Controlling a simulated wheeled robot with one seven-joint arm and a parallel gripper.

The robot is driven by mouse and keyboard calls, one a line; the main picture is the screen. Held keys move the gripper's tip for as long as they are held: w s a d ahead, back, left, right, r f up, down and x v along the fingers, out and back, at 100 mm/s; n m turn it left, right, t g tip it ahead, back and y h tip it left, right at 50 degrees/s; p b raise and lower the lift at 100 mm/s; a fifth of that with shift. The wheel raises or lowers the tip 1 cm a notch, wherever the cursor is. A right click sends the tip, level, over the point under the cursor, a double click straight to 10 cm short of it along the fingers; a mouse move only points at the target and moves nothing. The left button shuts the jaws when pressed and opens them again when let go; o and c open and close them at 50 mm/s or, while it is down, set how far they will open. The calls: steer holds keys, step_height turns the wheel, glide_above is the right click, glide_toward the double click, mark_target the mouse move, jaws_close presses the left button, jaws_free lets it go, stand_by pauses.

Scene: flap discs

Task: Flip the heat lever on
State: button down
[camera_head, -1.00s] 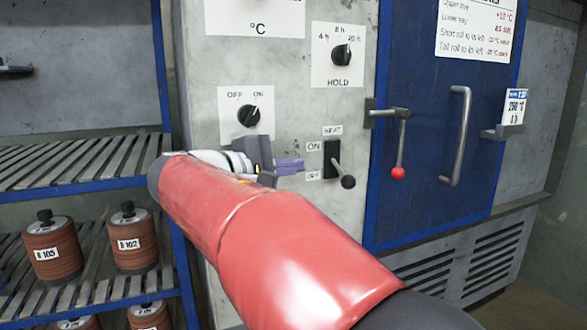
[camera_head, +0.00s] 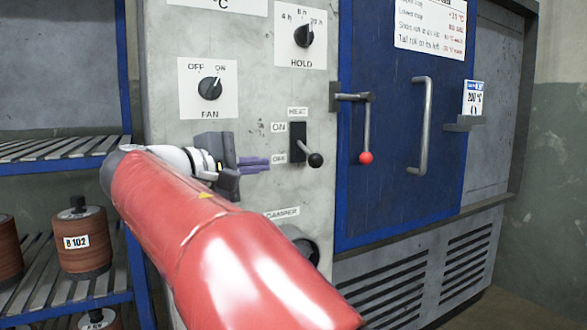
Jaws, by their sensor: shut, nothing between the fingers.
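The heat lever (camera_head: 305,147) sits on a dark plate on the grey control panel, under the HEAT label (camera_head: 298,112). Its arm slants down to the right and ends in a black ball knob (camera_head: 315,160), level with the OFF label (camera_head: 279,159) and below the ON label (camera_head: 279,127). My gripper (camera_head: 268,164) is left of the lever, its purple fingers shut and empty, pointing right. The fingertips appear close to the OFF label and apart from the knob in the picture; their depth from the panel is hard to tell.
The fan knob (camera_head: 210,88) is above my gripper, and the hold knob (camera_head: 304,35) is higher. A damper control (camera_head: 300,243) is partly hidden behind my red arm. The blue door (camera_head: 395,190) at right has a red-tipped latch (camera_head: 366,157) and a bar handle (camera_head: 421,125). Shelves hold rolls at left.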

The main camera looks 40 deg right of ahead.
mark_target(308, 154)
steer(key=shift+d, duration=0.1)
steer(key=d, duration=0.9)
steer(key=shift+w+d+f, duration=0.35)
steer(key=shift+w+f, duration=0.05)
steer(key=shift+w, duration=0.05)
steer(key=shift+r, duration=0.15)
steer(key=shift+s+r+n+p, duration=0.1)
steer(key=shift+n+p, duration=0.2)
steer(key=shift+p, duration=0.3)
